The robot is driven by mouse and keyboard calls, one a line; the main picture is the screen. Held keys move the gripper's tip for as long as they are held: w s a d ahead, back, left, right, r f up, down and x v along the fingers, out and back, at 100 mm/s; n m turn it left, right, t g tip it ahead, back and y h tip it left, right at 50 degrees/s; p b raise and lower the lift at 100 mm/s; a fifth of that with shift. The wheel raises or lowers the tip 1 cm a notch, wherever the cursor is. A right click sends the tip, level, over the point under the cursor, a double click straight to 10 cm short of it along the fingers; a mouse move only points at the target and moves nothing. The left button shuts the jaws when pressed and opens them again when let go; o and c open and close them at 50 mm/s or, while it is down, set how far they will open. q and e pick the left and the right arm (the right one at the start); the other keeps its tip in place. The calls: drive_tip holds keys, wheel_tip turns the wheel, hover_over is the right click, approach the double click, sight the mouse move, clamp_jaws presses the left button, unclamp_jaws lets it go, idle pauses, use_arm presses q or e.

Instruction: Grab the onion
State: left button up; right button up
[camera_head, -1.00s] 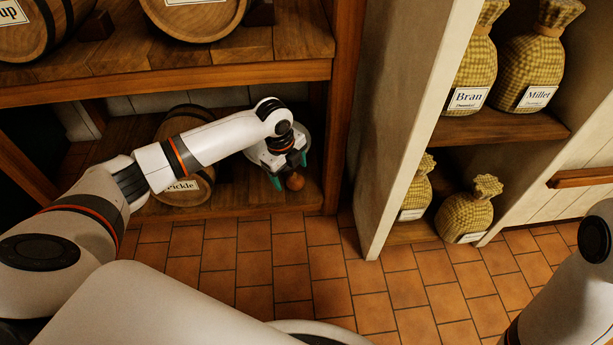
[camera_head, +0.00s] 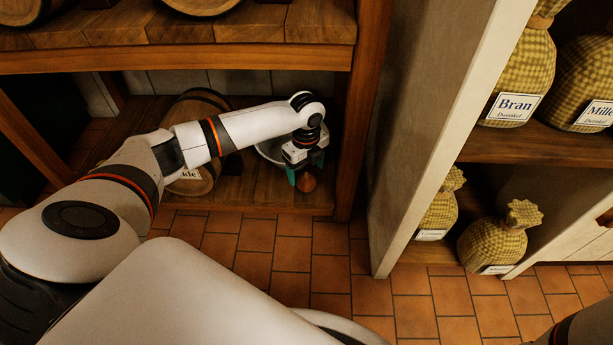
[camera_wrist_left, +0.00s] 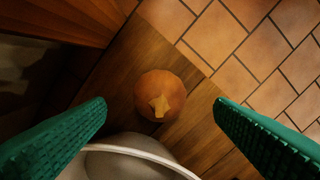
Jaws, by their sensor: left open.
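The onion (camera_head: 306,183) is small, round and orange-brown, and sits on the lower wooden shelf near its front edge. In the left wrist view the onion (camera_wrist_left: 161,95) shows from above, with a pale tip. My left gripper (camera_head: 299,176) is over the shelf at the onion. Its green fingers (camera_wrist_left: 160,119) are open, one to each side of the onion, with gaps between them and it. The left fingers partly hide the onion's surroundings in the head view. My right gripper is not in view; only part of my right arm shows at the lower right.
A white bowl (camera_wrist_left: 125,160) stands right behind the onion, close to the fingers. A barrel (camera_head: 205,186) lies left on the same shelf. A wooden post (camera_head: 362,110) stands to the right, and the upper shelf (camera_head: 180,58) is above my forearm. Tiled floor (camera_head: 270,250) is in front.

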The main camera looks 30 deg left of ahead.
sight(306, 180)
use_arm(q)
wheel_tip(306, 180, down, 5)
drive_tip(key=b, duration=0.3)
drive_tip(key=shift+f, duration=0.2)
drive_tip(key=shift+r, duration=0.15)
drive_tip(key=c, duration=1.1)
drive_tip(key=shift+r, duration=0.1)
